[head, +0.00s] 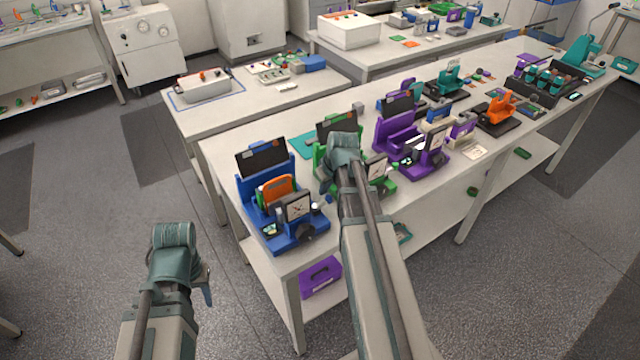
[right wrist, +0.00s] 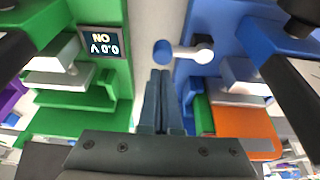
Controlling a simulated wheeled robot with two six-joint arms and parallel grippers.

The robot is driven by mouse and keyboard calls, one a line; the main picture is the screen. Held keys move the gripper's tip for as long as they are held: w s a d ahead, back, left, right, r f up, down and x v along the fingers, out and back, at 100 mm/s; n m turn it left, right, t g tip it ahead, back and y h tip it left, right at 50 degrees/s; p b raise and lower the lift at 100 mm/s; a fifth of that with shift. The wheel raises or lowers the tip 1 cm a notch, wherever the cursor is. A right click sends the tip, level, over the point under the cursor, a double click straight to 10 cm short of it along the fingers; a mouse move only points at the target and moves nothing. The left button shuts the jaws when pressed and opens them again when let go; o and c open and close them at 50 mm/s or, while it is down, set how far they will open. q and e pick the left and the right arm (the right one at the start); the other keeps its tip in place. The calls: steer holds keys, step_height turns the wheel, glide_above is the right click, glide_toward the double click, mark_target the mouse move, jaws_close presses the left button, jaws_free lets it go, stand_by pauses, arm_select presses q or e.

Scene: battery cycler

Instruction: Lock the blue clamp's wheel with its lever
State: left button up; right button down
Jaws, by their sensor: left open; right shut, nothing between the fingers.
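The blue clamp (head: 250,190) stands at the near left end of the long table, with an orange block (head: 276,190) in it and a dark wheel (head: 306,232) on its front. Its lever, a white bar with a blue ball knob (right wrist: 162,52), sticks out to the left from a dark pivot in the right wrist view. My right gripper (right wrist: 160,74) is shut and empty, in the gap between the green and blue clamps. Its fingertips appear just below the knob in that picture; contact cannot be told. My left gripper (head: 207,296) is open, away from the table, its fingers mostly hidden.
A green clamp (right wrist: 100,100) with a small lit display (right wrist: 103,44) stands on the other side of my right gripper. A purple clamp (head: 395,135) and an orange one (head: 497,110) stand farther along the table. A purple box (head: 320,277) lies on the lower shelf.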

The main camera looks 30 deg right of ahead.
steer(key=shift+s, duration=0.4)
steer(key=shift+w, duration=0.1)
steer(key=shift+s+d+m, duration=0.15)
steer(key=shift+s+m, duration=0.25)
steer(key=shift+m, duration=0.5)
steer(key=shift+s+m+h, duration=0.4)
steer(key=shift+m+h, duration=0.1)
steer(key=shift+m, duration=0.4)
steer(key=m, duration=0.1)
steer(key=s+m+h, duration=0.1)
steer(key=m, duration=0.1)
steer(key=shift+s+m+g, duration=0.3)
steer(key=m, duration=0.1)
steer(key=s+m, duration=0.1)
steer(key=m, duration=0.1)
steer(key=m+g+h, duration=0.1)
steer(key=shift+s+a, duration=0.3)
steer(key=shift+s, duration=0.05)
steer(key=shift+s+a+m+g+h, duration=0.2)
steer(key=shift+s+a+m+g, duration=0.1)
steer(key=shift+m, duration=0.75)
steer(key=shift+s+a+m+g+h, duration=0.2)
steer(key=shift+s+a+m, duration=0.1)
steer(key=shift+m, duration=0.75)
steer(key=shift+w, duration=0.15)
